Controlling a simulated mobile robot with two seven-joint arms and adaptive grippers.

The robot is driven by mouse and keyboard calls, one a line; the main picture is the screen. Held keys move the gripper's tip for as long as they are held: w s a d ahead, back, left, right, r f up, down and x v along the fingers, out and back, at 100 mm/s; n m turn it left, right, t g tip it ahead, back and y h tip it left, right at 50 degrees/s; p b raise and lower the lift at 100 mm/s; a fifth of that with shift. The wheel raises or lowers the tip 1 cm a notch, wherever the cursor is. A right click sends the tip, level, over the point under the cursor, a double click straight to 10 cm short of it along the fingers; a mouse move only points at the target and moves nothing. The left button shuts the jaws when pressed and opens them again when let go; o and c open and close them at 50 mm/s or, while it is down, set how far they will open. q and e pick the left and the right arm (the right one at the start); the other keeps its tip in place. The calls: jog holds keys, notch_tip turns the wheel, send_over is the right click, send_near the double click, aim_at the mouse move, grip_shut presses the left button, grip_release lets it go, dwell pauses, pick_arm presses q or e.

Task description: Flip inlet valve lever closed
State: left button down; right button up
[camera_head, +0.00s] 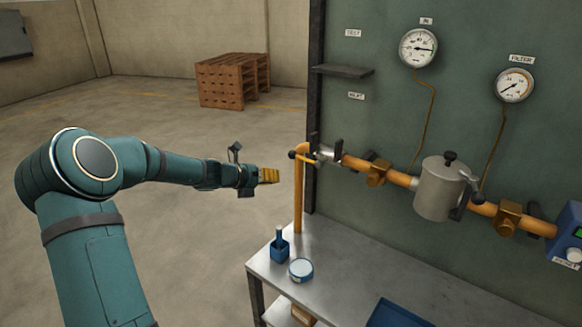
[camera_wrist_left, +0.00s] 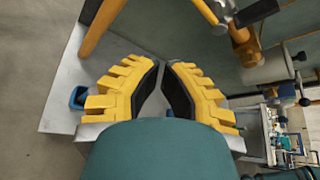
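The inlet valve (camera_head: 326,154) sits on the orange pipe at the left edge of the green panel. Its lever (camera_head: 303,156) looks orange with a dark tip and points left, across the top of the vertical pipe. Part of the valve area also shows at the top of the left wrist view (camera_wrist_left: 232,14). My left gripper (camera_head: 277,176) is just left of the vertical pipe and a little below the lever tip, apart from it. Its yellow fingers meet or nearly meet at the tips in the left wrist view (camera_wrist_left: 161,66), with nothing held. My right gripper is not seen.
A vertical orange pipe (camera_head: 299,200) rises beside my left gripper. A metal table (camera_head: 340,262) below carries a blue cup (camera_head: 279,246) and a round tin (camera_head: 301,269). A filter canister (camera_head: 440,188) is farther right. The floor at left is open, with pallets (camera_head: 222,82) behind.

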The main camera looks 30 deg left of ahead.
aim_at(304, 159)
pick_arm(q)
jog(key=x, duration=1.1)
jog(key=a+r, duration=0.2)
jog(key=r, duration=0.1)
jog(key=shift+a+r+p, duration=0.2)
jog(key=shift+p, duration=0.1)
